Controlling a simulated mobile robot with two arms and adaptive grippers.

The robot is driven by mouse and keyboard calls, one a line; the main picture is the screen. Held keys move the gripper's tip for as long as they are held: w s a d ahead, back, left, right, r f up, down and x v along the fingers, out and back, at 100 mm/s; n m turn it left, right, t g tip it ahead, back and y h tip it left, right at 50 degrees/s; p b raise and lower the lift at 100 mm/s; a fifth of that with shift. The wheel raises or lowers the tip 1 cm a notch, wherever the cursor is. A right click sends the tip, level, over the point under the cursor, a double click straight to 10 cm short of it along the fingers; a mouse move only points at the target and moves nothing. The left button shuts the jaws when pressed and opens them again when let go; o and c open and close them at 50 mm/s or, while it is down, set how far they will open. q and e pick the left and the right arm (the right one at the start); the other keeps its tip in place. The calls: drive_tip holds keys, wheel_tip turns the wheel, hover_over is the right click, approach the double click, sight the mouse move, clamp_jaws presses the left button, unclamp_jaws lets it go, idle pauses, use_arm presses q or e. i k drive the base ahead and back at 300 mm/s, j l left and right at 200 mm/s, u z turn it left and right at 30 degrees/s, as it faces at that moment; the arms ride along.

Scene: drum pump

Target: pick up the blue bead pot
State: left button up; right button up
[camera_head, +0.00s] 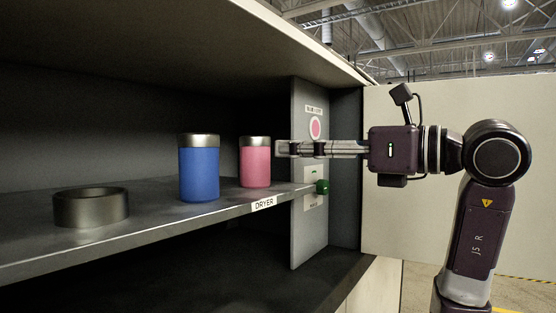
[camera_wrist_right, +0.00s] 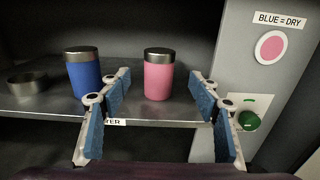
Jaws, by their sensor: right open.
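The blue bead pot (camera_head: 199,172) is a blue cylinder with a silver lid. It stands upright on the dryer shelf, left of a pink pot (camera_head: 255,163) of like shape. In the right wrist view the blue pot (camera_wrist_right: 84,76) is left of my open fingers, and the pink pot (camera_wrist_right: 158,76) shows between them, farther in. My right gripper (camera_head: 284,148) is open and empty, reaching in from the right. Its fingertips appear just right of the pink pot in the head view. The right gripper (camera_wrist_right: 160,98) also shows in the wrist view. My left gripper is not in view.
A dark metal ring (camera_head: 91,207) sits on the shelf (camera_head: 150,223) at the left. A side panel (camera_head: 309,240) on the right carries a pink disc (camera_head: 315,128) and a green knob (camera_head: 322,187). The wrist view shows a "BLUE = DRY" label (camera_wrist_right: 279,21).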

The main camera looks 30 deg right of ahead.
sight(199, 153)
drive_tip(key=k+l, duration=0.3)
drive_tip(key=k, duration=0.15)
drive_tip(key=k+l, duration=0.3)
drive_tip(key=k, duration=0.15)
drive_tip(key=k+l, duration=0.35)
drive_tip(key=k, duration=0.1)
